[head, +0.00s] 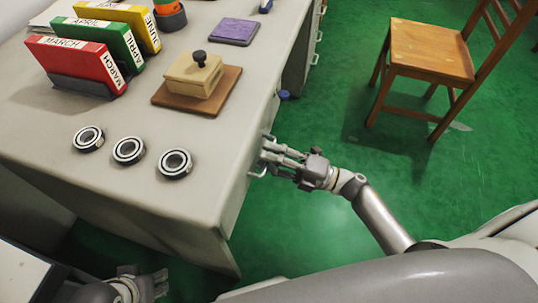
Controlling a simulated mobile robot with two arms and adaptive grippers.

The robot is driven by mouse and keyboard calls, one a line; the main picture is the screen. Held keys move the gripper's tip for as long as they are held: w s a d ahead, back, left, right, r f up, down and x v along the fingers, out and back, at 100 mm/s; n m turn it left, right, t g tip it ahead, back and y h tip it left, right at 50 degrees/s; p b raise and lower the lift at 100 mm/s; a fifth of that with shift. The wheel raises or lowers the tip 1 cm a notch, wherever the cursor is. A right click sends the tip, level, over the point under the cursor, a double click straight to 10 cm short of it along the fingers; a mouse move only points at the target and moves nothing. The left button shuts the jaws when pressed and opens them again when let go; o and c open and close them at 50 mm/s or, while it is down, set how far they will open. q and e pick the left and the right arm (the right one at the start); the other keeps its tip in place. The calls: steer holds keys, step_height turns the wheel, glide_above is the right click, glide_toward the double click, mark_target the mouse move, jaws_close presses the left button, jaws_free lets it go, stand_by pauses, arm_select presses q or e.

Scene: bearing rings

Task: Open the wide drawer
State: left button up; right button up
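The grey desk (190,210) has a drawer front along its right side, seen steeply from above. A pale bar handle (257,173) sticks out from that side. My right gripper (267,151) is at the handle, with its fingers pointing left toward the desk side. The fingers cover part of the handle, and I cannot tell whether they are closed on it. The drawer looks flush with the desk, though its front is mostly hidden by the viewing angle. My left gripper (160,284) is low at the bottom left, away from the desk top and apparently empty; its finger opening is unclear.
Three bearing rings (128,150) lie on the desk near its front edge. A wooden box with a dark knob (194,75), a purple pad (233,31) and several binders (75,62) stand farther back. A wooden chair (430,50) is at the upper right. Green floor between is clear.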

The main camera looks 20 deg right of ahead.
steer(key=shift+w+a, duration=0.1)
steer(key=shift+a, duration=0.1)
jaws_close()
stand_by(0.3)
